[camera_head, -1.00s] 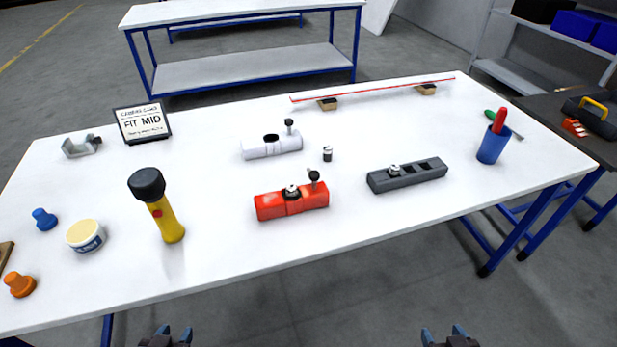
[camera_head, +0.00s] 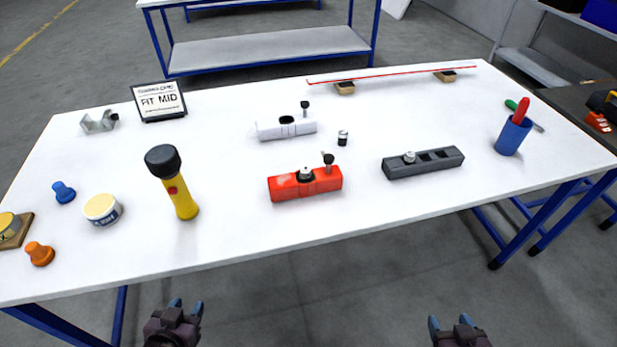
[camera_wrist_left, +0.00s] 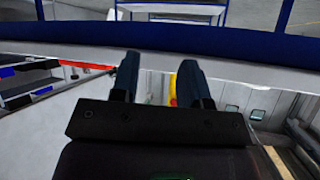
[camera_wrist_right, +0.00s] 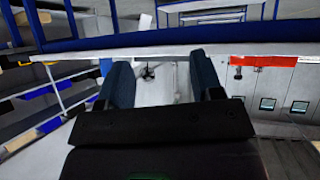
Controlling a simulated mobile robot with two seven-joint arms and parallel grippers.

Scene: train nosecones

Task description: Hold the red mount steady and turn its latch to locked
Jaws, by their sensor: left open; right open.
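The red mount (camera_head: 305,184) lies on the white table near its front middle. A silver round part (camera_head: 305,173) sits in its middle, and a black-knobbed latch (camera_head: 328,159) stands up near its right end. My left gripper (camera_head: 186,304) is open and empty, below and in front of the table's front edge, left of the mount. My right gripper (camera_head: 449,322) is open and empty, in front of the table to the right of the mount. The open fingers also show in the left wrist view (camera_wrist_left: 158,75) and right wrist view (camera_wrist_right: 160,75).
A white mount (camera_head: 286,129) stands behind the red one, with a small cylinder (camera_head: 343,138) beside it. A grey mount (camera_head: 423,163) lies to the right. A yellow flashlight (camera_head: 180,195) stands to the left. A blue cup (camera_head: 512,136) stands far right. Front-centre tabletop is clear.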

